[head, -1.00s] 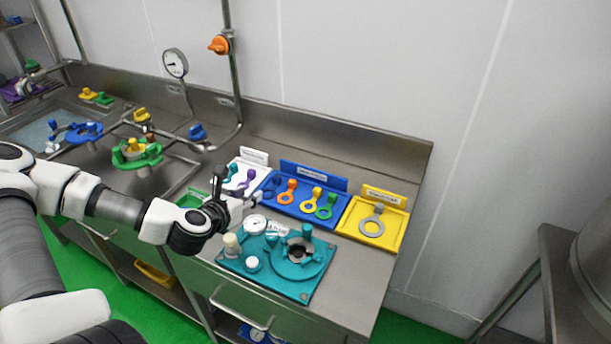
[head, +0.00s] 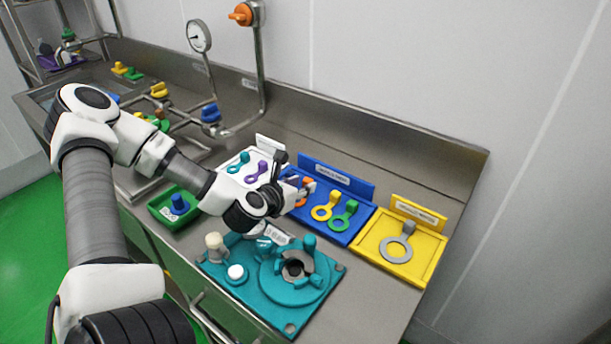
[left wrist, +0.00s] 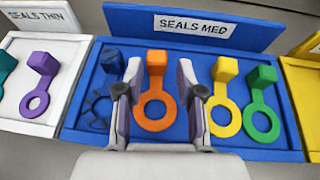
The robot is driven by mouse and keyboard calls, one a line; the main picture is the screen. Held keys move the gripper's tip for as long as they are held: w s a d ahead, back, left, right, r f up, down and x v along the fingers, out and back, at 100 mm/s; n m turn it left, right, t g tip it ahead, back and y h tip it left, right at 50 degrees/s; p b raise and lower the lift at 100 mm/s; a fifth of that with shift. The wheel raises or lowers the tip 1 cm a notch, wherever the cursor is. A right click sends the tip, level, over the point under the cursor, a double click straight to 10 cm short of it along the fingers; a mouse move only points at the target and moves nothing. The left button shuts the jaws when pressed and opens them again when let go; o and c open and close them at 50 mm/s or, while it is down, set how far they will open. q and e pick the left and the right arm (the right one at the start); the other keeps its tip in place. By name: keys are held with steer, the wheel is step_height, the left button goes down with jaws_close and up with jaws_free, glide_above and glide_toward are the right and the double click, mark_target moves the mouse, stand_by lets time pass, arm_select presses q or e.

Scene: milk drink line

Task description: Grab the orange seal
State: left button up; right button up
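The orange seal (left wrist: 154,104), a ring with a block-shaped tab, lies in the blue "SEALS MED" tray (left wrist: 190,138). In the head view the orange seal (head: 303,190) is mostly hidden by my left gripper (head: 304,186). In the left wrist view my left gripper (left wrist: 158,100) is open, with its two fingers on either side of the orange seal. I cannot tell whether they touch it. A blue seal (left wrist: 97,107) lies left of it, a yellow seal (left wrist: 225,95) and a green seal (left wrist: 262,100) right of it.
The white "SEALS THIN" tray (left wrist: 20,118) with teal and purple seals is on the left. A yellow tray (head: 427,272) with a grey seal is on the right. A teal fixture (head: 325,283) stands in front. A green bin (head: 160,211) is at left.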

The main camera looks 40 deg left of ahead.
mark_target(309, 178)
arm_select(q)
steer(key=x, duration=0.2)
steer(key=b+x, duration=0.1)
steer(key=x, duration=0.1)
steer(key=shift+w+a+r, duration=0.1)
steer(key=shift+w+a, duration=0.15)
steer(key=shift+w, duration=0.45)
steer(key=shift+s, duration=0.1)
steer(key=c, duration=0.6)
steer(key=shift+r, duration=0.1)
